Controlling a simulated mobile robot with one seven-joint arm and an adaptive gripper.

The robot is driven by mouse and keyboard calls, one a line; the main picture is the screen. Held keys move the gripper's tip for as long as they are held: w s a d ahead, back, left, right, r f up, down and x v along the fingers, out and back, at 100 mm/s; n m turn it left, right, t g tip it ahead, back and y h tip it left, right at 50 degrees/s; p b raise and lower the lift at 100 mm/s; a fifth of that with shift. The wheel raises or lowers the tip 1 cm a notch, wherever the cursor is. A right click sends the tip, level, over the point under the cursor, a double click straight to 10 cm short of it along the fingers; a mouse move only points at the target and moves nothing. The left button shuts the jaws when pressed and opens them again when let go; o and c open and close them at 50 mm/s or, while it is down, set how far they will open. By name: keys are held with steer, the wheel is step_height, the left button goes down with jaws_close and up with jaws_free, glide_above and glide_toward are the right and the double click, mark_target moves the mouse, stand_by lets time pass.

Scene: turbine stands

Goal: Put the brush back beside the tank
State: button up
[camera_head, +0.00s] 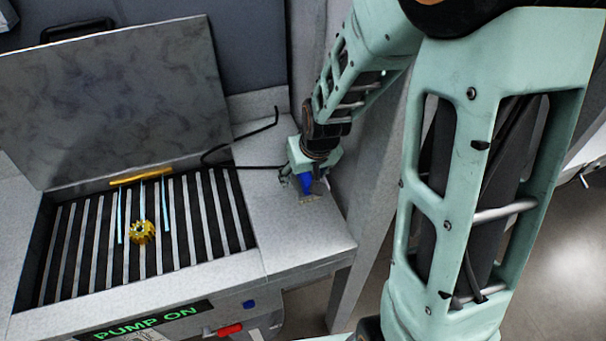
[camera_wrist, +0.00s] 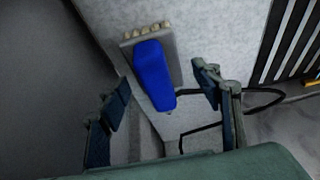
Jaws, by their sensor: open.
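The brush has a blue handle (camera_head: 306,182) and stands on the flat grey ledge to the right of the tank (camera_head: 254,262). My gripper (camera_head: 302,172) is over the brush at the ledge. In the wrist view my gripper (camera_wrist: 164,92) is open, with one finger on each side of the blue handle and a visible gap to each. The tank has a slatted grate and a raised metal lid (camera_head: 110,100).
A yellow gear (camera_head: 142,232) sits on the grate below water streams from a yellow bar (camera_head: 140,177). A black cable (camera_head: 240,140) runs across the ledge behind the brush. A wall panel stands close to the right of the ledge. A "PUMP ON" display (camera_head: 145,322) and a red switch (camera_head: 230,329) are on the front.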

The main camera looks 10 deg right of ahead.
steer(key=shift+d+p+v, duration=0.2)
steer(key=shift+p+v, duration=2.1)
steer(key=shift+v, duration=1.15)
steer(key=shift+w+r, duration=0.1)
